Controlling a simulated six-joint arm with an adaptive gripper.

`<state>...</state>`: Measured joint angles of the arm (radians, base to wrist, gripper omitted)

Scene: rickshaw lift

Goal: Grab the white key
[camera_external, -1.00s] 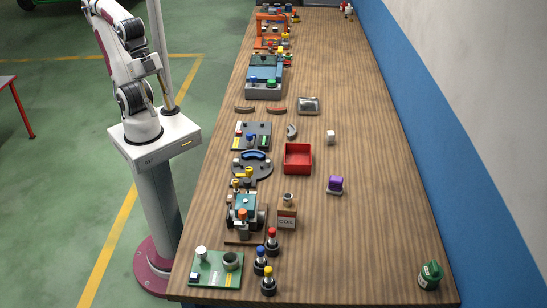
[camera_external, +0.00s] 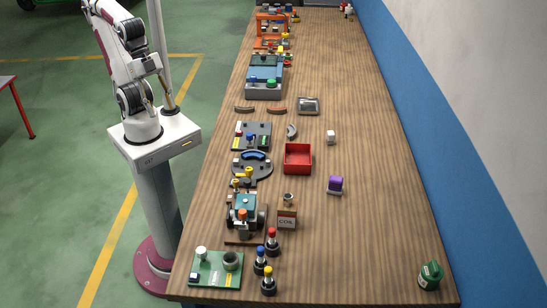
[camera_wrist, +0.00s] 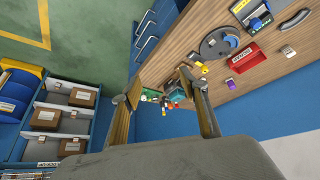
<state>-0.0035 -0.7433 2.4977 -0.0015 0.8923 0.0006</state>
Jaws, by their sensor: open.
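No piece is clearly recognisable as a white key. White candidates in the external view are a small white block (camera_external: 331,137) lying alone on the table right of centre, and a white round knob (camera_external: 201,253) on the green board (camera_external: 216,276) at the near left. The small block also shows in the wrist view (camera_wrist: 287,51), right of the red bin. My gripper (camera_wrist: 160,82) is open and empty in the wrist view, its two fingers apart and high over the scene, away from both pieces. In the external view my arm is folded at the left, off the table.
A red bin (camera_external: 297,170), a purple piece (camera_external: 335,184), a COIL box (camera_external: 287,219) and several coloured knobs stand on the long wooden table (camera_external: 385,210). A green round item (camera_external: 430,274) is at the near right. A blue-and-white wall (camera_external: 450,180) borders the right side.

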